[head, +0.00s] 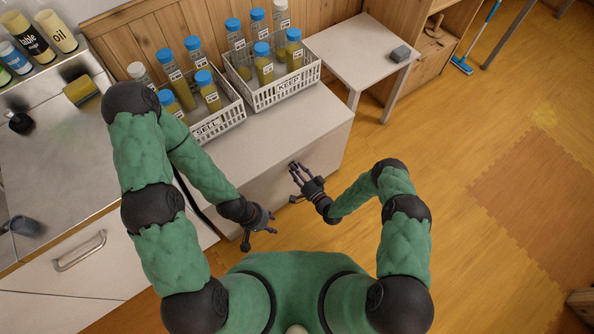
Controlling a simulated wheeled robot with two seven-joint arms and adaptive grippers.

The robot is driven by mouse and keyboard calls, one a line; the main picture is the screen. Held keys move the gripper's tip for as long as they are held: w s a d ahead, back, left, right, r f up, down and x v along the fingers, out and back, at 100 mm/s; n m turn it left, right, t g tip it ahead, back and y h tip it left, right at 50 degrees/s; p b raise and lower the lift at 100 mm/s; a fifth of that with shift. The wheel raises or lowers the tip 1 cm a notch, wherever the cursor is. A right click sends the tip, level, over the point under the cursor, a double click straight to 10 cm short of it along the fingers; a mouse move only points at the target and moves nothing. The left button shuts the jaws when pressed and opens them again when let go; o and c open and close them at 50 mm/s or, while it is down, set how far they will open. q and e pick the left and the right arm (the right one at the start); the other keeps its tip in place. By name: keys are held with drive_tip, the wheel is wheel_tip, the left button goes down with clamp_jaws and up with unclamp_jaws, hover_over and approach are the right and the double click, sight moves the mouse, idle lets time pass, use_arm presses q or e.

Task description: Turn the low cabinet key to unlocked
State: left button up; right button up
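The low cabinet (332,134) is pale, with its front face toward me, and two white baskets stand on its top. My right gripper (297,168) is at the upper part of that front, its fingertips at or very near the face. A small dark spot shows at the fingertips. The key cannot be made out there, and I cannot tell whether the fingers hold it or which way it is turned. My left gripper (260,236) is lower and to the left, in front of the cabinet, with its fingers spread and empty.
The SELL basket (215,127) and the KEEP basket (289,88) hold several capped jars. A steel counter (62,165) with a drawer handle (79,251) is at the left. A small side table (350,45) bears a grey block (400,54).

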clamp_jaws()
drive_tip(key=shift+s+m+b, duration=0.1)
drive_tip(key=shift+m+b, duration=0.3)
drive_tip(key=shift+m, duration=1.8)
unclamp_jaws()
